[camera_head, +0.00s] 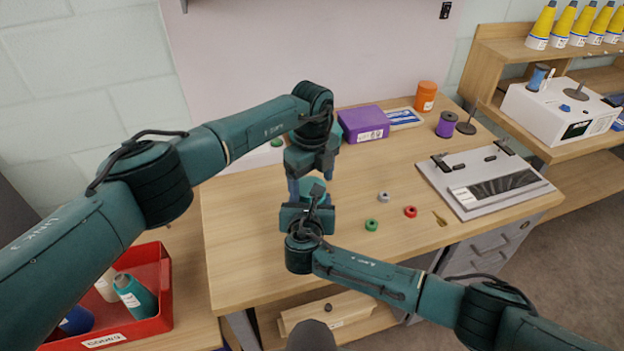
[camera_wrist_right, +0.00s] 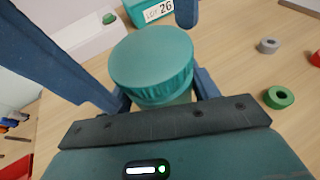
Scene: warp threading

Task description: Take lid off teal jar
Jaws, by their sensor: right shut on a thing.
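The teal jar stands upright on the table, its round ribbed teal lid (camera_wrist_right: 152,58) on top. In the head view the lid (camera_head: 313,186) shows partly between my grippers. My right gripper (camera_head: 309,203) is shut on the jar's body from the near side, below the lid; its blue fingers flank the jar in the right wrist view (camera_wrist_right: 160,92). My left gripper (camera_head: 310,184) points down from above the jar. Its blue fingers are apart on either side of the lid and appear not to touch it. Most of the jar's body is hidden.
Green (camera_head: 371,225), red (camera_head: 410,212) and grey (camera_head: 383,197) rings lie right of the jar. Behind are a purple box (camera_head: 364,124), a purple spool (camera_head: 446,125) and an orange jar (camera_head: 426,96). A grey plate device (camera_head: 452,200) is at right, a red bin (camera_head: 150,315) at lower left.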

